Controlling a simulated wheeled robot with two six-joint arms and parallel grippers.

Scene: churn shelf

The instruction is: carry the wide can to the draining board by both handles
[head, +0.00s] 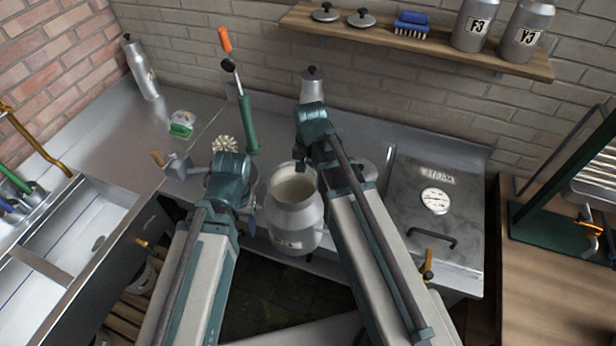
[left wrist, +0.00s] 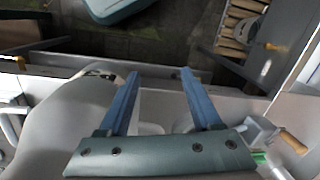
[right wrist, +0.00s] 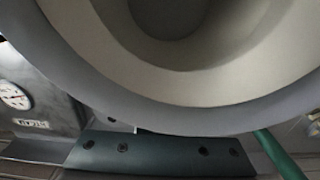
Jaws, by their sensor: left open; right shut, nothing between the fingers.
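The wide can (head: 291,238) is a grey metal churn with an open mouth and a pale inside. It stands upright at the counter's front edge, between my arms. My left gripper (left wrist: 160,75) is open and empty; its blue fingers are beside the can body (left wrist: 65,125) in the left wrist view. My right gripper (head: 301,167) is shut and empty at the far right of the can's mouth. In the right wrist view the can's rim (right wrist: 160,100) fills most of the picture and hides the fingers. I cannot make out the handles clearly. A sink unit (head: 75,215) at the left may include the draining board.
A green tool with an orange handle (head: 247,125) stands behind the can. A smaller lidded can (head: 312,90) is at the wall. A steel box with a dial (head: 436,235) stands to the right. A shelf (head: 400,40) overhangs behind. The left counter has bare room (head: 130,145).

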